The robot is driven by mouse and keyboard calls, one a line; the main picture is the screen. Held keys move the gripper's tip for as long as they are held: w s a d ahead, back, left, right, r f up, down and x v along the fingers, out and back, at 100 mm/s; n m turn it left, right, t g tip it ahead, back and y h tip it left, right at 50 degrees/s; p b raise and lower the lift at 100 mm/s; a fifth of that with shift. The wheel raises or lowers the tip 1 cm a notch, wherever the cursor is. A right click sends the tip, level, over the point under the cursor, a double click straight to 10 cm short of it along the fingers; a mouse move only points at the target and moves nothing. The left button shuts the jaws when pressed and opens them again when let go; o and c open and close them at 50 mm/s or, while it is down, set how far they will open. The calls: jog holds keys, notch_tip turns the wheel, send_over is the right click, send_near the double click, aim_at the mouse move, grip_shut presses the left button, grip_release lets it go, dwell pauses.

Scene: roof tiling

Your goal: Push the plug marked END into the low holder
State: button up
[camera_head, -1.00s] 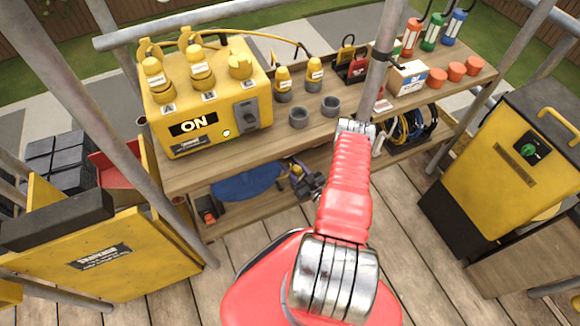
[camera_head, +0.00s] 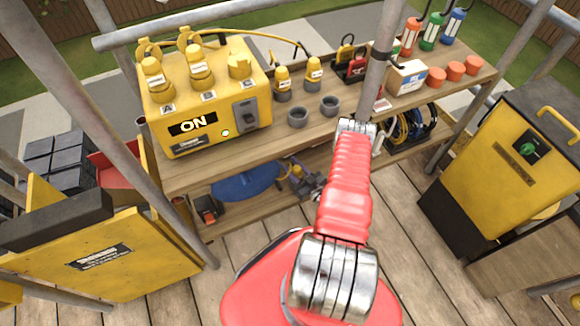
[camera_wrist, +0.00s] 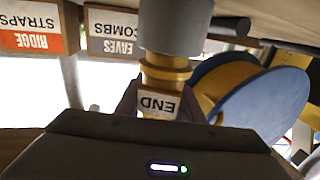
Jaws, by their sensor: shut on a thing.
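In the wrist view, which is upside down, the yellow plug marked END (camera_wrist: 160,103) is between the jaws of my gripper (camera_wrist: 160,118). Its yellow collar meets the mouth of the grey low holder (camera_wrist: 176,25). The plug looks lined up with the holder; how deep it sits I cannot tell. In the head view my gripper (camera_head: 308,186) is at the lower shelf under the bench, beside the blue reel (camera_head: 245,182). The low holder cannot be made out there.
The blue reel with a yellow hub (camera_wrist: 262,105) stands close to the plug. Labelled bins (camera_wrist: 112,35) stand at the left of the wrist view. Above, the bench (camera_head: 220,160) carries a yellow ON box (camera_head: 205,115) and two empty grey holders (camera_head: 298,116). A scaffold pole (camera_head: 384,60) crosses near my arm.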

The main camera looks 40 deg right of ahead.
aim_at(300, 177)
jog(key=shift+f, duration=0.6)
dwell(0.3)
jog(key=o, duration=0.9)
jog(key=shift+s+a, duration=0.2)
jog(key=shift+s, duration=5.35)
jog(key=shift+s, duration=0.1)
